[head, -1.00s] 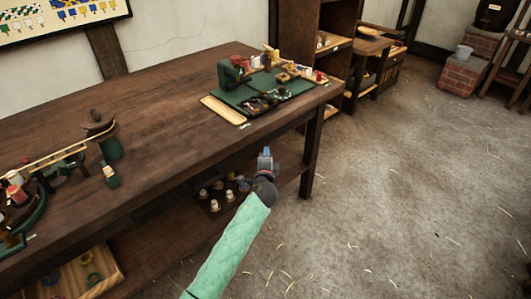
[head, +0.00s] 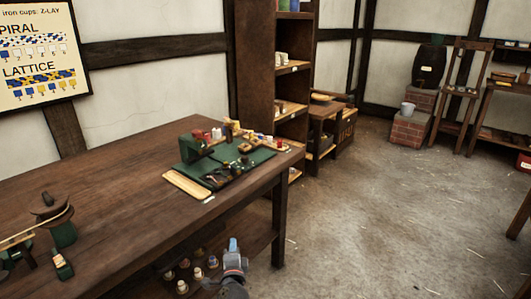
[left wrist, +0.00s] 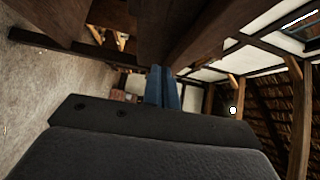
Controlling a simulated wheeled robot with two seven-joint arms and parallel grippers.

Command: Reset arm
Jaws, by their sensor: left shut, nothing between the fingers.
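My left gripper (head: 233,246) shows at the bottom of the head view, in front of the long dark wooden table (head: 110,190) and below its top. Its blue fingers are together with nothing between them. In the left wrist view the blue fingers (left wrist: 162,88) point away toward a wall and roof beams, side by side and empty. Most of the left arm is out of the head view. My right gripper is in neither view.
A green mat (head: 228,168) with spools and small tools lies on the table's far end. A wooden strip (head: 188,185) lies beside it. Small pots (head: 183,270) stand on the lower shelf. A tall shelf (head: 292,90) stands behind. The floor (head: 370,210) at right is clear.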

